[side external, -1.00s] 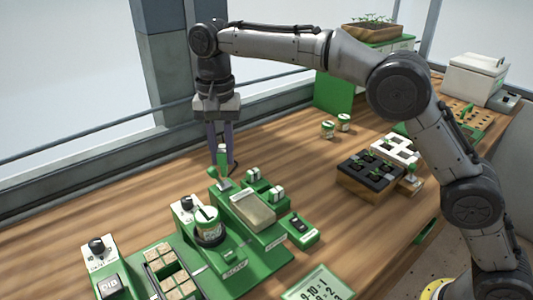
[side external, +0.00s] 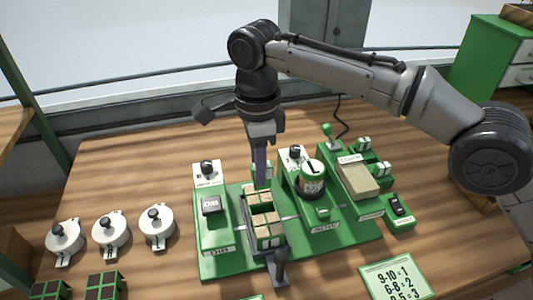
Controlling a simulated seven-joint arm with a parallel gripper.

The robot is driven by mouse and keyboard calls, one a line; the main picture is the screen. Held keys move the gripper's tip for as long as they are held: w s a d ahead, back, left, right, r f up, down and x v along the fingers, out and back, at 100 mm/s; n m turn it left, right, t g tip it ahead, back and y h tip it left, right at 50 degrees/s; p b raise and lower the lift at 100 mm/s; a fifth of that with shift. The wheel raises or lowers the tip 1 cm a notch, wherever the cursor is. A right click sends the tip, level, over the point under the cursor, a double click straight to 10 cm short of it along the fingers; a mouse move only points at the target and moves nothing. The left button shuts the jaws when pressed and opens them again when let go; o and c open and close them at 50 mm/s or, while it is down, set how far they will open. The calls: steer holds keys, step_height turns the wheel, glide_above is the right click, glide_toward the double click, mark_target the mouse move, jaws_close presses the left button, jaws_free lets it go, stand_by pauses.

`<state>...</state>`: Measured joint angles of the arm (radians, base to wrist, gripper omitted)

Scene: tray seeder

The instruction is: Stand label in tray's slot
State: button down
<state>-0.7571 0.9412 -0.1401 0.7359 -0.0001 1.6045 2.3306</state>
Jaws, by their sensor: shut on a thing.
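The tray (side external: 247,213) is a dark frame with green ends, holding several brown blocks, on the green seeder base (side external: 215,262). My gripper (side external: 261,183) points down at the tray's far end. Its purple-grey fingers are shut on a small green and white piece, which appears to be the label (side external: 266,168). The fingers hide part of the label. The label looks upright at the tray's far end, but I cannot tell whether its foot is in the slot or above it.
A dial box with a button (side external: 211,205) stands left of the tray. A jar (side external: 312,181) on its stand is close on the right, with a green-knobbed lever (side external: 327,130) beyond. A dark post (side external: 280,266) stands in front. Three white lidded pots (side external: 111,230) are at left.

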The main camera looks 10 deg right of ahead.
mark_target(259, 189)
steer(key=shift+f, duration=4.5)
steer(key=shift+c, duration=1)
jaws_free()
steer(key=shift+r, duration=4.5)
